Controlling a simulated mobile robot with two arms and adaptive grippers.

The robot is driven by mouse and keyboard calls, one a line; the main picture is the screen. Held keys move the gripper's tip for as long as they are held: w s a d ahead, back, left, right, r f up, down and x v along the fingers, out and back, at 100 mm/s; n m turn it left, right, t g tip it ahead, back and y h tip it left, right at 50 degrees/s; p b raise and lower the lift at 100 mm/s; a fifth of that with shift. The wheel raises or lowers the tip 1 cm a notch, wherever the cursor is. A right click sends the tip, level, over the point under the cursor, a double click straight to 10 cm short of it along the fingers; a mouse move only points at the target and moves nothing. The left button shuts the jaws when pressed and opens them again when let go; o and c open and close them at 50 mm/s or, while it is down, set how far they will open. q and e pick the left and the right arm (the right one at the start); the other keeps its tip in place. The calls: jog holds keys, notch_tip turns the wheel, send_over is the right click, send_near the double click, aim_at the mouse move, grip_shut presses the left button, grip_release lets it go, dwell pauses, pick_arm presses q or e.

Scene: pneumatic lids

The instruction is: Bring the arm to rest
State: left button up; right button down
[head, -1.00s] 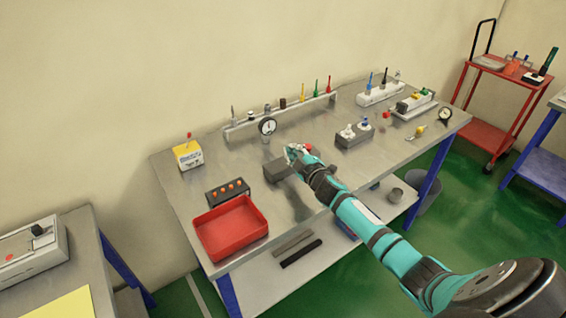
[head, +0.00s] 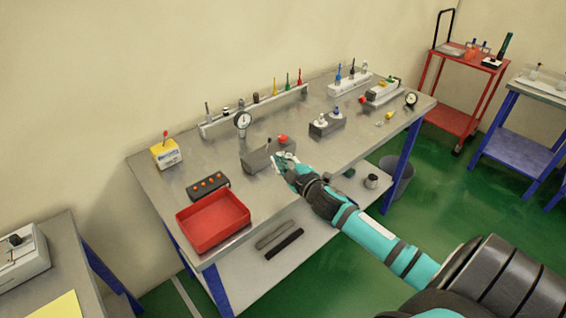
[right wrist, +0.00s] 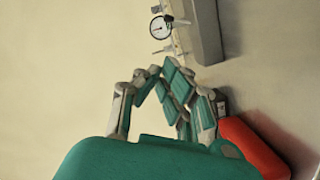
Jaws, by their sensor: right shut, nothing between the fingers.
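My right arm reaches in from the lower right of the head view. Its gripper (head: 284,161) is at the front edge of the metal workbench (head: 220,163), beside a dark grey block (head: 257,158). The gripper is shut and empty. In the right wrist view its fingers (right wrist: 165,90) show close up, with a red thing (right wrist: 250,145) behind them at the lower right. My left gripper is not in view.
A red tray (head: 213,224) and a black strip with orange knobs (head: 208,186) lie at the bench's left. A dial gauge (head: 242,121) stands behind the block. A twin-valve block (head: 326,124) sits to the right. A red trolley (head: 452,119) stands at the back right.

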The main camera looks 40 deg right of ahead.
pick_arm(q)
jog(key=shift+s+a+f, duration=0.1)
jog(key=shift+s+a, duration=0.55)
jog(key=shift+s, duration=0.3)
pick_arm(e)
jog(key=shift+s, duration=0.2)
